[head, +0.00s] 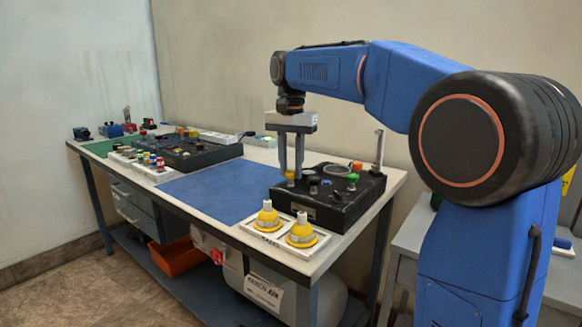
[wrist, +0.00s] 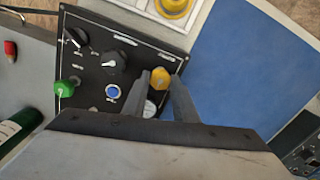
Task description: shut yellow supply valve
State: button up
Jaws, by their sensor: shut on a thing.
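The yellow supply valve is a small yellow knob (wrist: 160,79) on the black trainer panel (head: 336,213). In the head view the yellow knob (head: 290,176) shows at the panel's left side, below my gripper. My gripper (head: 291,174) points straight down over it. In the wrist view my gripper (wrist: 160,88) has one finger on each side of the yellow knob and is shut on it. The fingers hide part of the knob's sides and a white gauge beside it. Whether the valve is open or shut cannot be told.
A green knob (wrist: 64,89), a blue button (wrist: 112,92) and black knobs (wrist: 115,63) share the panel. Two yellow-topped units (head: 267,216) stand at the table's front edge. A bare blue mat (head: 215,190) lies left of the panel. Another black panel (head: 188,152) stands farther back.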

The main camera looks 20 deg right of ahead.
aim_at(291, 172)
jog(key=o, duration=1)
jog(key=shift+o, duration=0.2)
notch_tip(291, 172, up, 17)
jog(key=shift+r, duration=0.2)
